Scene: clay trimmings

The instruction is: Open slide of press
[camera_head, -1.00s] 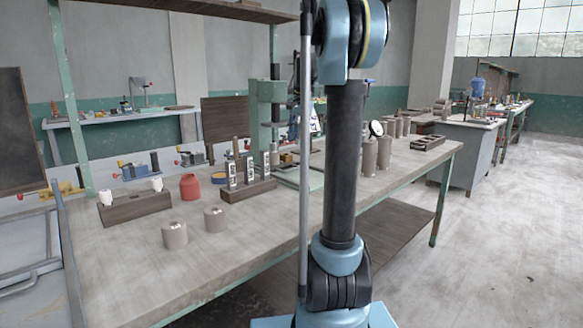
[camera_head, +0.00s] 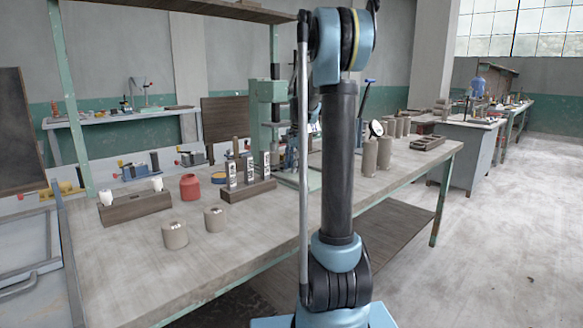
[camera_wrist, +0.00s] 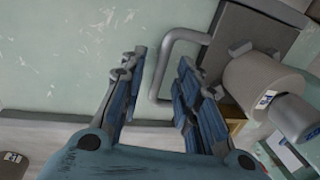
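The green press (camera_head: 260,112) stands at the back of the long workbench in the head view, partly hidden by my arm. In the wrist view a grey bent handle (camera_wrist: 185,35) sticks out from a grey plate (camera_wrist: 245,30), which looks like the slide. My gripper (camera_wrist: 160,68) is open, and the near bar of the handle shows between its two fingers. I cannot tell whether either finger touches it. A pale cylinder (camera_wrist: 252,78) sits right of the handle. In the head view my gripper (camera_head: 290,155) is small and partly hidden beside the press.
Right in front of the press a wooden block (camera_head: 250,190) holds several labelled pieces. Two clay cylinders (camera_head: 175,235) and a red jar (camera_head: 190,187) stand to the left. Several tall cylinders (camera_head: 370,157) stand right of my arm. The bench (camera_head: 130,270) is bare at the front.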

